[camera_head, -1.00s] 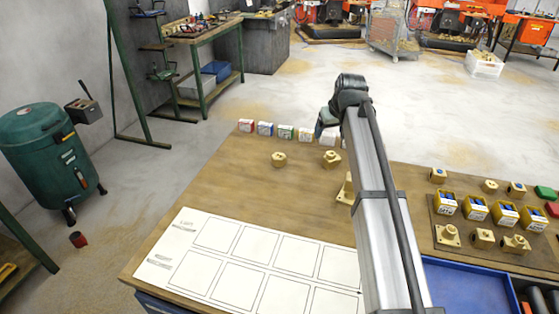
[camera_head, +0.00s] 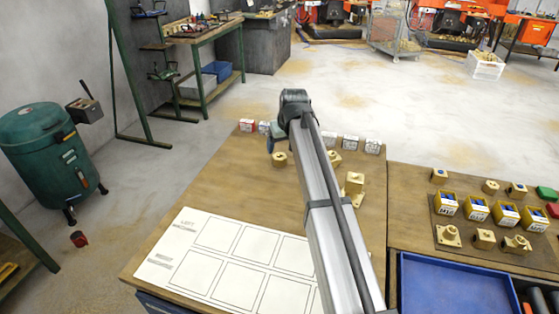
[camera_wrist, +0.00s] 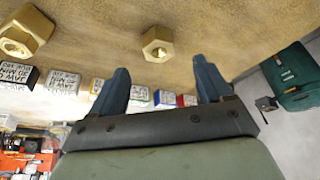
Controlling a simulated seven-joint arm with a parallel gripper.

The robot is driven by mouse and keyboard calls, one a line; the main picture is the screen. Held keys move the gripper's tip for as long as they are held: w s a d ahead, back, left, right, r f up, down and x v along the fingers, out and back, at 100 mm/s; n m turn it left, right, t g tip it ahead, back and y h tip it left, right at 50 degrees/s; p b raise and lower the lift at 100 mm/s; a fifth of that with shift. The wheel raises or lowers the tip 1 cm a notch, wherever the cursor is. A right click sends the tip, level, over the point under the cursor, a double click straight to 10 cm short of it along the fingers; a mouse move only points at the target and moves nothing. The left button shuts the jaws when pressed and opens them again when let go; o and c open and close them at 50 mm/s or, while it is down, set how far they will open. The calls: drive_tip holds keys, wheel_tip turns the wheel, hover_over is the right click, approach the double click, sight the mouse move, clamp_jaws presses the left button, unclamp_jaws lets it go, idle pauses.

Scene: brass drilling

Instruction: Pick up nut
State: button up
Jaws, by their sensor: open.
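A brass hex nut (camera_head: 279,159) lies on the wooden table, near its back edge, with its bore visible in the wrist view (camera_wrist: 158,44). My gripper (camera_head: 270,142) is just behind and slightly left of the nut in the head view, mostly hidden by my arm. In the wrist view my gripper (camera_wrist: 162,68) is open, with two blue fingers apart and nothing between them. The nut shows just beyond the fingertips, roughly in line with the gap. I cannot tell the gripper's exact height above the table.
Other brass parts (camera_head: 353,184) lie to the right of the nut; one (camera_wrist: 25,32) shows at the wrist view's upper left. Small labelled boxes (camera_head: 247,126) line the back edge, close to my gripper. A white sheet with squares (camera_head: 190,262) covers the front. A blue tray (camera_head: 455,285) is at right.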

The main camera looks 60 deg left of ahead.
sight(280, 157)
drive_tip(key=shift+x, duration=3.5)
drive_tip(key=shift+w, duration=0.1)
drive_tip(key=shift+c, duration=0.4)
drive_tip(key=shift+r, duration=0.1)
drive_tip(key=c, duration=1.4)
